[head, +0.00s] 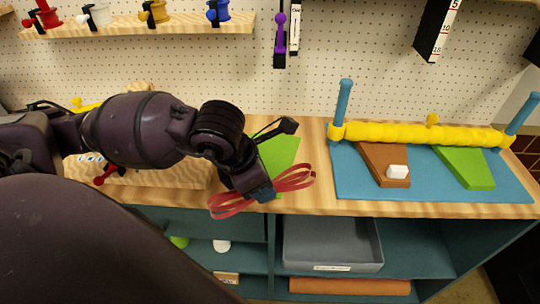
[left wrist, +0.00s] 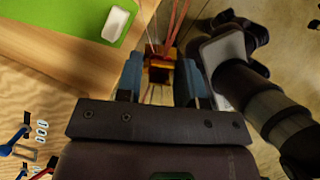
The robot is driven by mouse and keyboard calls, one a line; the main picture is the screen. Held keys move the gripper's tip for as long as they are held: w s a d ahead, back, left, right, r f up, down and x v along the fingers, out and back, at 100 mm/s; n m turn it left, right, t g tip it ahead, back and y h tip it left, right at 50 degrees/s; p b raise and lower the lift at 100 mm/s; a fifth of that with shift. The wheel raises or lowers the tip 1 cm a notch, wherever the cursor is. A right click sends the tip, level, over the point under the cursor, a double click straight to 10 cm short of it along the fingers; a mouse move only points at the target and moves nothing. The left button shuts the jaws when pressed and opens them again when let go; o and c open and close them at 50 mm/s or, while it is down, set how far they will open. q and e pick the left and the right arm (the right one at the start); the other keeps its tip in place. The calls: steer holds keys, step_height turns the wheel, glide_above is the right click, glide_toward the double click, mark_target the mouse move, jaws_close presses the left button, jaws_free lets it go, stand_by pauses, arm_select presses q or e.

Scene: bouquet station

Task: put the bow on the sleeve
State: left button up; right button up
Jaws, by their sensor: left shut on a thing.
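The bow (head: 293,178) is red, with loops spreading to both sides. My left gripper (head: 264,192) is shut on its middle and holds it by the front edge of the table. In the left wrist view the fingers (left wrist: 160,78) close on an orange-yellow piece (left wrist: 158,70) with red strands rising from it. A green sleeve-like sheet (head: 280,150) lies on the table behind the gripper, partly hidden by my arm. The left wrist view shows a green surface (left wrist: 82,18) with a white block (left wrist: 118,24) on it. My right gripper is not seen in the head view.
A blue mat (head: 345,185) at the right holds a brown wedge (head: 383,163) with a white block, a green wedge (head: 465,168) and a yellow roll (head: 420,134) between blue posts. A grey bin (head: 333,245) sits on the shelf below. Spools (head: 218,12) line the upper ledge.

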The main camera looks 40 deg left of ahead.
arm_select(q)
steer(key=shift+w+a+f+b, duration=0.35)
steer(key=shift+w+b, duration=0.15)
steer(key=w+a, duration=0.2)
steer(key=w, duration=0.1)
steer(key=w+a+b, duration=0.1)
steer(key=w, duration=0.1)
steer(key=shift+r, duration=0.4)
steer(key=w+a, duration=0.1)
steer(key=w, duration=0.1)
steer(key=w+a+f, duration=0.1)
steer(key=w+a, duration=0.1)
steer(key=w, duration=0.1)
steer(key=w+a, duration=0.1)
steer(key=w, duration=0.2)
steer(key=shift+a+f, duration=0.35)
steer(key=shift+a, duration=0.05)
step_height(320, 180, down, 5)
steer(key=shift+w+a+f, duration=0.1)
steer(key=shift+f, duration=0.1)
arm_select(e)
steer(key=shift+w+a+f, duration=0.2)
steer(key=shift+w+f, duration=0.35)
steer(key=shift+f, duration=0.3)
arm_select(q)
steer(key=shift+f, duration=0.1)
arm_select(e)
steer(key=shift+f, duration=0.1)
